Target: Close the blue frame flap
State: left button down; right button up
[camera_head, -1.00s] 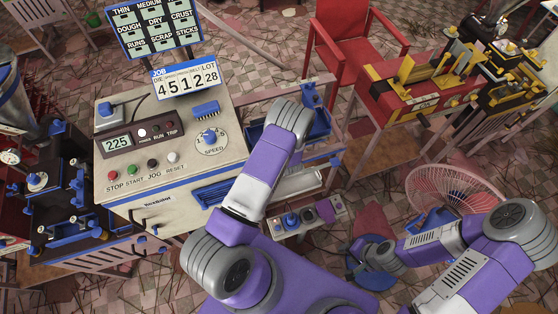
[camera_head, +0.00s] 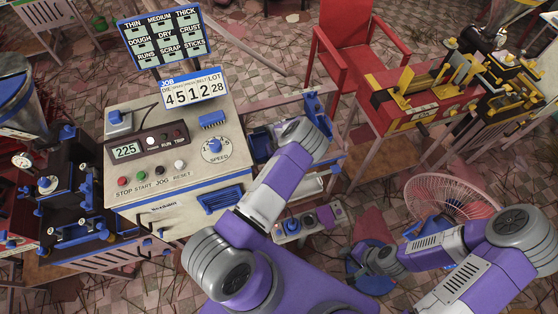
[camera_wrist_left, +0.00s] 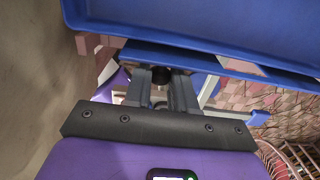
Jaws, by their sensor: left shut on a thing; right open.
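A blue frame with a flat blue flap (camera_wrist_left: 205,62) crosses the left wrist view, under a larger blue tray-like panel (camera_wrist_left: 220,25). My left gripper (camera_wrist_left: 160,78) meets the flap's near edge and is shut on it; the exact contact is partly hidden. In the head view, blue frame parts (camera_head: 262,145) show beside the console, and my left wrist covers the flap and my left fingers there. My right gripper (camera_head: 356,260) is low at the right, open, apart from the frame, over a round blue thing; its fingertips are small and unclear.
A beige control console (camera_head: 175,165) with buttons and a speed dial stands left of my left arm. A small grey control box (camera_head: 310,222) sits below it. A pink fan (camera_head: 450,198), red chair (camera_head: 352,45) and red-yellow machine (camera_head: 425,100) are at the right.

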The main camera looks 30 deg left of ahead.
pick_arm(q)
jog(key=shift+w+a+g+h, duration=0.1)
jog(key=shift+a+g+h, duration=0.05)
jog(key=shift+g+h, duration=0.2)
dwell(0.4)
jog(key=c, duration=1)
grip_release()
jog(key=shift+o, duration=0.2)
jog(key=shift+r, duration=0.15)
notch_tip(320, 180, up, 7)
jog(key=shift+w+a+r, duration=0.15)
jog(key=shift+r, duration=0.05)
